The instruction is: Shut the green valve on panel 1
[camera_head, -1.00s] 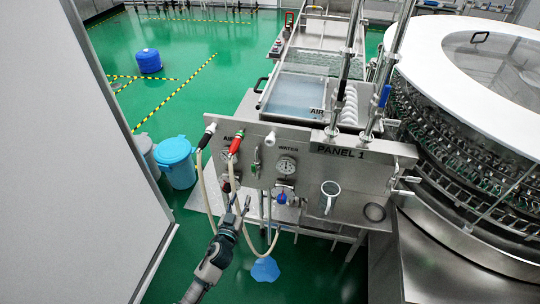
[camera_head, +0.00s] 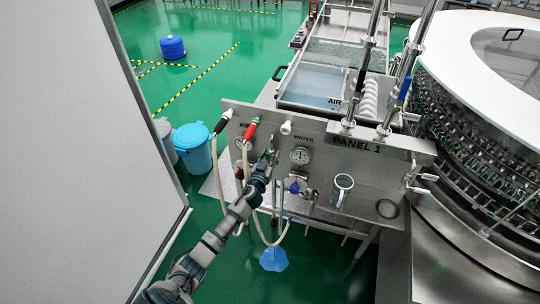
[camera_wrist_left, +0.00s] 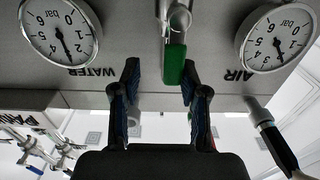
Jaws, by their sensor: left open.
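Panel 1 (camera_head: 320,170) is a grey metal panel with gauges, hoses and a "PANEL 1" label. The green valve (camera_wrist_left: 175,64) shows in the left wrist view, which is upside down, as a green handle on a metal fitting between the AIR and WATER gauges. In the head view it is mostly hidden by my left gripper (camera_head: 266,160), which is at the panel. In the wrist view this gripper (camera_wrist_left: 161,80) is open, its two dark blue-padded fingers apart with the green handle between and just beyond their tips. Contact cannot be told. My right gripper is out of view.
The WATER gauge (camera_head: 300,155) and a blue-handled valve (camera_head: 294,187) are right of my gripper. Hoses hang near my arm from red (camera_head: 252,129) and black (camera_head: 223,121) connectors. A steel mug (camera_head: 342,190) hangs on the panel. A large white wall (camera_head: 90,150) stands left.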

